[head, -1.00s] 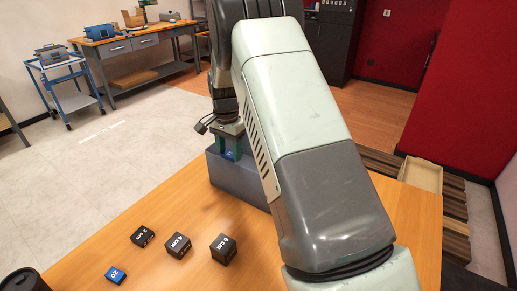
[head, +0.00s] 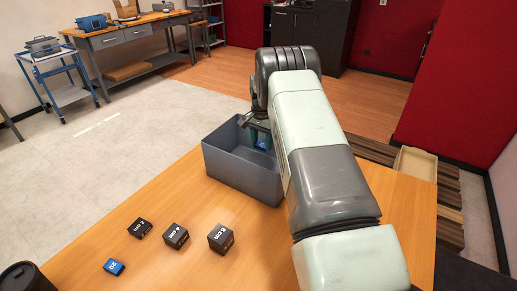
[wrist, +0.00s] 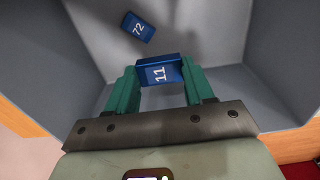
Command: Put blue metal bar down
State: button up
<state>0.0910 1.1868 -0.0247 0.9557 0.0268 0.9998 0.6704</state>
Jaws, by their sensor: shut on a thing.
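My gripper (wrist: 161,82), with green fingers, is shut on a blue metal bar (wrist: 158,72) marked 11. In the wrist view the bar sits between the fingertips, over the inside of a grey bin (wrist: 245,78). In the head view my gripper (head: 260,133) is at the right part of the grey bin (head: 238,180), and the blue bar (head: 263,143) shows only partly. A second blue bar (wrist: 138,27), marked 72, lies on the bin's floor, apart from the held one. I cannot tell how high the held bar is above the floor.
The bin stands at the far edge of a wooden table (head: 165,275). Black cubes (head: 221,238) and a small blue block (head: 114,267) lie at the front left. A dark round container (head: 22,278) is at the near left corner. The bin's walls surround my gripper.

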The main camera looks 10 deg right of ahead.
aim_at(261, 157)
jog(key=shift+f, duration=3.55)
jog(key=shift+f, duration=0.15)
jog(key=shift+f, duration=0.3)
jog(key=o, duration=1)
jog(key=shift+o, duration=0.2)
